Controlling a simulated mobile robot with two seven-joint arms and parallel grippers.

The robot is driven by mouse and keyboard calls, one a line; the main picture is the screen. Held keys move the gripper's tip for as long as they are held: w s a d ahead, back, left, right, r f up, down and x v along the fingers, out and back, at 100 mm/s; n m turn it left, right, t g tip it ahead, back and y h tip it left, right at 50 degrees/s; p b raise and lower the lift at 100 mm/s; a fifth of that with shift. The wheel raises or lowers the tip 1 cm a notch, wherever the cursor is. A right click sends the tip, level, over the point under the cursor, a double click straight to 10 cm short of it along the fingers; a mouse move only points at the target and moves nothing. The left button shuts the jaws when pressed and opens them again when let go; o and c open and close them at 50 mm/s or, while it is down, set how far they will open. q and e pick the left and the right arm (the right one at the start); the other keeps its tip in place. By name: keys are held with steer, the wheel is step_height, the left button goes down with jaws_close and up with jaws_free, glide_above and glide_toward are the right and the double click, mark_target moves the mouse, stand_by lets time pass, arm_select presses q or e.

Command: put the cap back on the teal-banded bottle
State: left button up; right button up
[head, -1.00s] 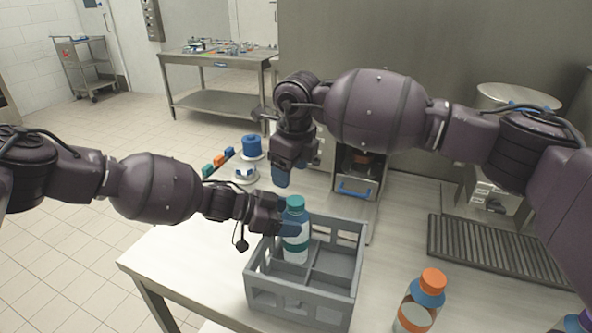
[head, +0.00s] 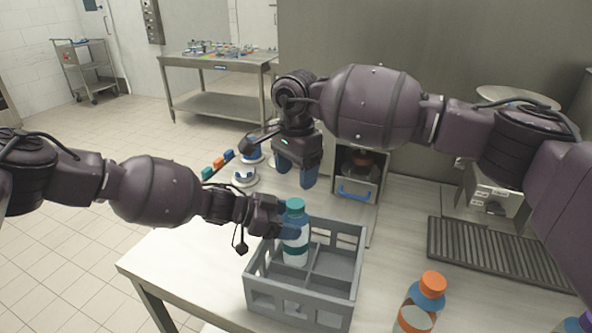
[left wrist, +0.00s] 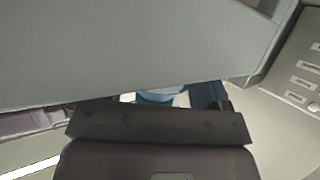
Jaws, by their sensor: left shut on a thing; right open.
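The teal-banded bottle (head: 296,248) stands upright in a compartment of the grey crate (head: 299,304). A teal cap (head: 295,206) sits on top of its blue shoulder; I cannot tell how tightly. My left gripper (head: 290,232) is shut on the bottle's upper part from the left and hides some of it. In the left wrist view a strip of the bottle (left wrist: 160,95) shows between the fingers; a grey surface blocks most of that view. My right gripper (head: 297,178) is open and empty, fingers pointing down, above and behind the cap and apart from it.
An orange-capped bottle (head: 420,298) stands right of the crate; a purple cap (head: 584,323) shows at the bottom right edge. White-and-blue round stands (head: 244,177) and small coloured blocks (head: 218,163) are at the back left. A machine with a blue handle (head: 355,192) and a ribbed drain grate (head: 490,250) lie behind.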

mark_target(296, 203)
steer(key=shift+n, duration=0.3)
steer(key=shift+f, duration=4.05)
steer(key=c, duration=1)
